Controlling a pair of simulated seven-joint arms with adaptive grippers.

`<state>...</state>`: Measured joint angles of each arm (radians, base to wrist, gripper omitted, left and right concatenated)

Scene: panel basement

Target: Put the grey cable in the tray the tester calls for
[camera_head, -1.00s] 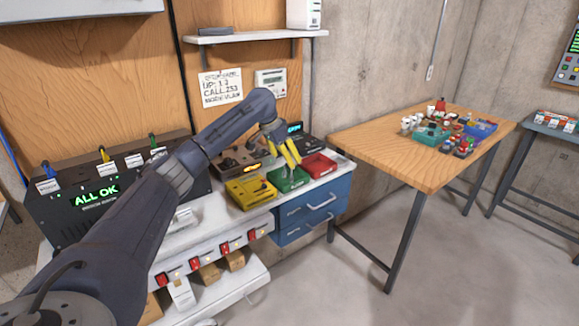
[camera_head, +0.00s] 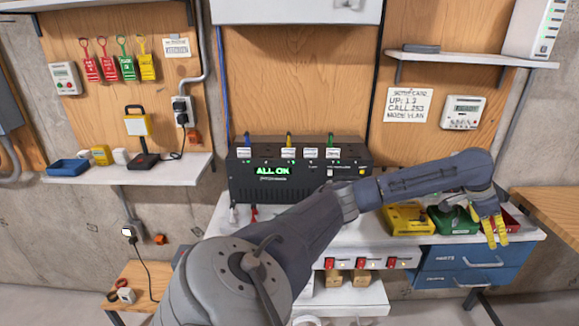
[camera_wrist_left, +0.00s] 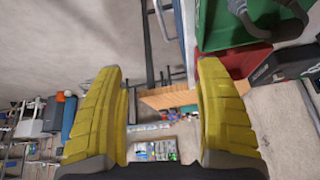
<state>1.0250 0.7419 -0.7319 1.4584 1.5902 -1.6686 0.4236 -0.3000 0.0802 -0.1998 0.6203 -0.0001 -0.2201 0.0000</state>
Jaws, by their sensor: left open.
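My left gripper (camera_head: 492,230) is open, with yellow fingers pointing down at the right end of the bench, in front of the red tray (camera_head: 513,219). In the left wrist view its fingers (camera_wrist_left: 161,112) are apart with nothing between them. The green tray (camera_head: 452,222) is just left of the gripper, and the yellow tray (camera_head: 408,219) is further left. In the wrist view a dark grey curved piece (camera_wrist_left: 281,30), perhaps the cable, lies in or over the green tray (camera_wrist_left: 213,25). My right gripper is out of view.
Blue drawers (camera_head: 470,262) are under the trays. A wooden table (camera_head: 552,209) stands at the right. A shelf (camera_head: 160,170) on the left holds a blue bin (camera_head: 69,167) and small items. A handwritten note (camera_head: 408,106) hangs on the back panel. My arm hides part of the bench.

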